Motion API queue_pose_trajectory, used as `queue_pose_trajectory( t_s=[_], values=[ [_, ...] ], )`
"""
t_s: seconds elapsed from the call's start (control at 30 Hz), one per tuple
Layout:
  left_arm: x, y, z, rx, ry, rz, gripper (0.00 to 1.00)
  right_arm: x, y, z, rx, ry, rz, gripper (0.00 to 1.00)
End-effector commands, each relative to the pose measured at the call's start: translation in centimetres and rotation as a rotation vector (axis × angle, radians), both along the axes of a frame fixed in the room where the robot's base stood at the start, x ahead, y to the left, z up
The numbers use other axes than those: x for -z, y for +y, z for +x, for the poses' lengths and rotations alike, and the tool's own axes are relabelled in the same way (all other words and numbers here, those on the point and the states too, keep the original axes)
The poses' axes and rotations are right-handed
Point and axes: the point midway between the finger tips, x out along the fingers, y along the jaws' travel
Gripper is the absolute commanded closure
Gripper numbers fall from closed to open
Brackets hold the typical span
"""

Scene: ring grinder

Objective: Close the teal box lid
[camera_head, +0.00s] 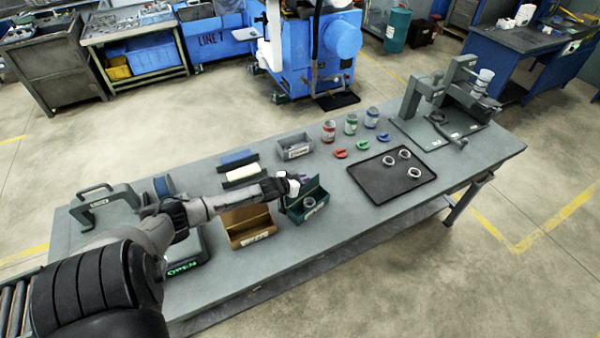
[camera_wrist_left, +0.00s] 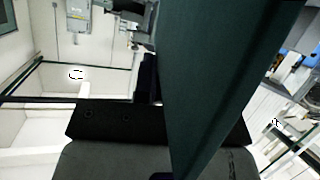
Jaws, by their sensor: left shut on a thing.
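The teal box (camera_head: 308,208) stands on the grey workbench with a metal ring inside. Its lid (camera_head: 311,187) is raised, so the box is open. My left gripper (camera_head: 294,182) is at the upper left of the box, shut on the lid. In the left wrist view the teal lid (camera_wrist_left: 215,70) fills much of the middle and hides part of the fingers. My right gripper is not in view.
An open brown box (camera_head: 249,226) stands just left of the teal box. A grey bin (camera_head: 294,147) is behind it. A black tray (camera_head: 375,187) with several rings lies to the right. The bench front (camera_head: 330,245) is clear.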

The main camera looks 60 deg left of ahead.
Motion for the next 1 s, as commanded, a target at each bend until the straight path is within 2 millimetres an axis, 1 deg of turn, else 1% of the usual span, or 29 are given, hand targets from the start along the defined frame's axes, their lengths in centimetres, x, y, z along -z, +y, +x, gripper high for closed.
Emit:
queue_pose_trajectory(
  t_s=[0.03, 0.2, 0.4, 0.77, 0.8, 1.0],
  values=[
    [-0.33, -0.26, 0.07, -0.002, 0.004, 0.017, 1.00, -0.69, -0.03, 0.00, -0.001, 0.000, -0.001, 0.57],
    [-0.23, -0.59, 0.16, -0.002, 0.020, 0.074, 1.00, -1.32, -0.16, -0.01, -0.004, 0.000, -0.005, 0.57],
    [-0.14, -0.78, 0.24, -0.001, 0.027, 0.104, 1.00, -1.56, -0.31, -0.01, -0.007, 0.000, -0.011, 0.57],
    [-0.09, -0.79, 0.25, 0.000, 0.028, 0.109, 1.00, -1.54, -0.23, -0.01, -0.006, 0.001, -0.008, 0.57],
    [-0.09, -0.79, 0.25, 0.000, 0.028, 0.109, 0.87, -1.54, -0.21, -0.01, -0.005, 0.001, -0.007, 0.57],
    [-0.09, -0.79, 0.23, 0.000, 0.028, 0.108, 0.68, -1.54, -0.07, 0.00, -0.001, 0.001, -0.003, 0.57]
  ],
)
